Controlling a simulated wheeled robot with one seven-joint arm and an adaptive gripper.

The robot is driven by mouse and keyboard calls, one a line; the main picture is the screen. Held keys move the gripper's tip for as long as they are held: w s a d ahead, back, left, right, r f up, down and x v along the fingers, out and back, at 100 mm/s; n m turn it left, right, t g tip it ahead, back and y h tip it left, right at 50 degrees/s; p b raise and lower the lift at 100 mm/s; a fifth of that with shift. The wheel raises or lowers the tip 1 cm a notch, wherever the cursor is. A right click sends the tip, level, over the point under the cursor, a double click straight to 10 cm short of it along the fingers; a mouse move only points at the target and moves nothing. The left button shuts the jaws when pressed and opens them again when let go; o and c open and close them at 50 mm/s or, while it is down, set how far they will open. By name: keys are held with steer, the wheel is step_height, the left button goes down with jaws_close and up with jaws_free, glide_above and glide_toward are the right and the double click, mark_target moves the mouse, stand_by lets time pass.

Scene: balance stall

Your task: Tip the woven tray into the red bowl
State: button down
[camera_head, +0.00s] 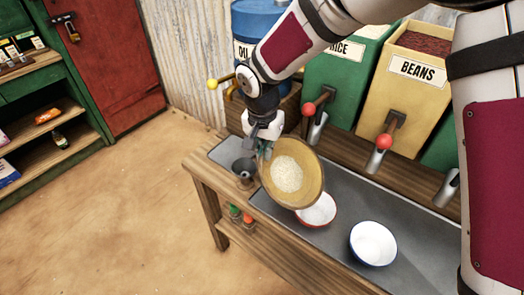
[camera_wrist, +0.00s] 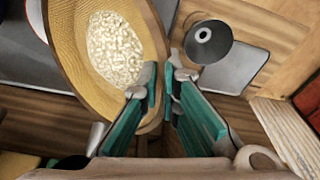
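The woven tray (camera_head: 311,168) is round and tan, with a pile of pale grains (camera_head: 287,174) in its middle. My gripper (camera_head: 266,148) is shut on the tray's rim at its upper left and holds it above the counter, somewhat tilted. In the wrist view the rim of the woven tray (camera_wrist: 68,58) passes between the teal fingers of my gripper (camera_wrist: 163,88). The red bowl (camera_head: 320,211), white inside with a red rim, stands on the counter below the tray's lower right edge. The tray hides part of it.
A blue-rimmed white bowl (camera_head: 373,243) stands right of the red bowl. A dark metal funnel or cup (camera_head: 243,170) is left of the tray. Dispensers with red-knobbed taps (camera_head: 384,142) line the back. The grey counter (camera_head: 421,245) is clear at right.

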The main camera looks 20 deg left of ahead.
steer(key=shift+s+d+r+t+y+p, duration=0.2)
steer(key=shift+d+r+y+p, duration=0.35)
steer(key=shift+r+p, duration=0.2)
steer(key=shift+s+d+r+t+y+p, duration=0.2)
steer(key=shift+d+r+y+p, duration=0.4)
steer(key=shift+p, duration=0.2)
steer(key=s+d+t+y, duration=0.2)
steer(key=d+y, duration=0.4)
steer(key=d, duration=0.4)
steer(key=s+d+m+t+y, duration=0.1)
steer(key=s+d+t+y, duration=0.2)
steer(key=d, duration=0.7)
steer(key=s+r+y+p, duration=0.1)
steer(key=s+y, duration=0.1)
steer(key=y, duration=0.1)
steer(key=shift+s+y, duration=0.15)
steer(key=shift+y, duration=0.2)
stand_by(2.2)
steer(key=shift+d, duration=0.1)
stand_by(0.3)
steer(key=shift+s, duration=0.1)
stand_by(0.9)
